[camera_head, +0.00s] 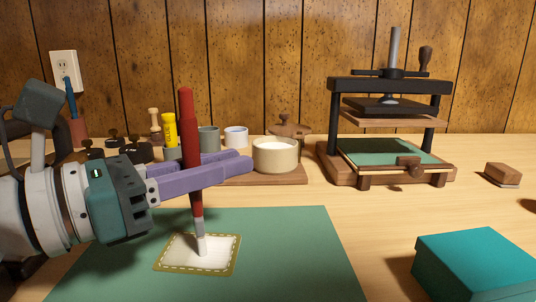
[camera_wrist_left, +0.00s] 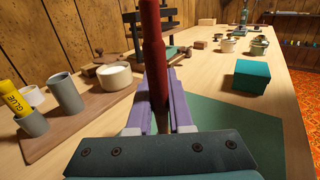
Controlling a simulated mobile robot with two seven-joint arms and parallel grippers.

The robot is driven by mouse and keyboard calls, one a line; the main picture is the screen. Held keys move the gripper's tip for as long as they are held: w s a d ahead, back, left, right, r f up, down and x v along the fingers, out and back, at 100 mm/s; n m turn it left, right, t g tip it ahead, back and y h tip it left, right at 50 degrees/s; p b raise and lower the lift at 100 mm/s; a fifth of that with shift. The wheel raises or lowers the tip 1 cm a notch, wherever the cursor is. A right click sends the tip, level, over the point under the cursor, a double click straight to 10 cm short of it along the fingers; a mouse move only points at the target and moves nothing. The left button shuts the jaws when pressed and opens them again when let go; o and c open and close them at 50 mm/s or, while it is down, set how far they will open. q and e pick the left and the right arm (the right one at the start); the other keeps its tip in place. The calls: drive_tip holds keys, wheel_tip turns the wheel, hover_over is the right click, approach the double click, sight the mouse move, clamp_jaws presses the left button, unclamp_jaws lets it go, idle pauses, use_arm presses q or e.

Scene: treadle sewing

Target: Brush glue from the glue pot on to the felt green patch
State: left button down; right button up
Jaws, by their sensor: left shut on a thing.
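My left gripper (camera_head: 241,163) is shut on a brush (camera_head: 187,120) with a red handle. The brush is nearly upright, and its pale tip is at the patch (camera_head: 233,246), apparently touching it. The patch has an olive-green stitched border, and a whitish layer covers most of its middle. It lies on the green mat (camera_head: 300,240). The glue pot (camera_head: 277,167) is a cream, open pot with pale contents, behind the gripper. The pot also shows in the left wrist view (camera_wrist_left: 116,80), as does the red handle (camera_wrist_left: 154,60) between the fingers. The patch is hidden there. My right gripper is not in view.
A wooden board (camera_head: 290,179) carries the pot. A press (camera_head: 390,88) stands at the back right. A teal box (camera_head: 475,265) is at the front right. The mat's right part is clear.

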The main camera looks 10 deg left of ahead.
use_arm(q)
drive_tip(key=shift+w+d+p, duration=0.1)
drive_tip(key=shift+d+p, duration=0.2)
drive_tip(key=shift+d, duration=0.45)
drive_tip(key=shift+w+d+p, duration=0.15)
drive_tip(key=shift+d+p, duration=0.4)
drive_tip(key=shift+d, duration=0.3)
wheel_tip(320, 180, up, 5)
drive_tip(key=p, duration=0.5)
